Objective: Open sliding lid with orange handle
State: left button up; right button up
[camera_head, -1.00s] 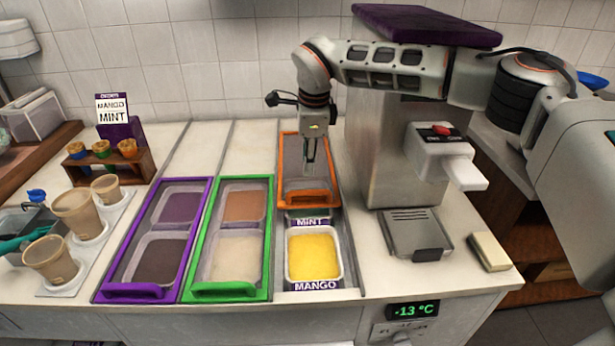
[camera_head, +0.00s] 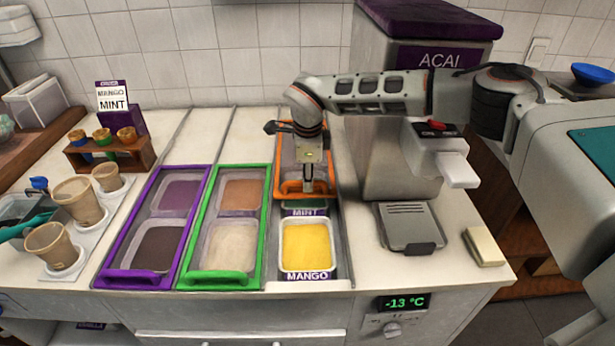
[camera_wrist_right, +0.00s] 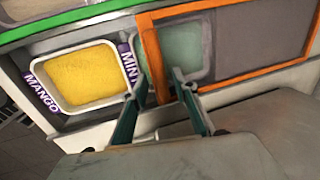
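The orange-framed sliding lid (camera_head: 328,165) is part-way back on its track, its orange front handle (camera_head: 292,189) behind the mint label. The uncovered front holds a tub of yellow mango (camera_head: 307,246) and a strip of green mint (camera_head: 303,205). My right gripper (camera_head: 308,187) points down at the orange handle. In the right wrist view, its fingers (camera_wrist_right: 160,80) are apart, around the front bar of the orange frame (camera_wrist_right: 152,50); contact is not clear. Green mint (camera_wrist_right: 182,48) shows through the lid there. My left gripper is not in view.
A purple-framed lid (camera_head: 140,279) and a green-framed lid (camera_head: 219,280) lie to the left, both closed. The acai dispenser (camera_head: 380,165) stands close on the right. Cups (camera_head: 78,203) stand at the left. Bare counter (camera_head: 240,140) lies behind the lids.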

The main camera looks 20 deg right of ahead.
jog(key=shift+f, duration=0.25)
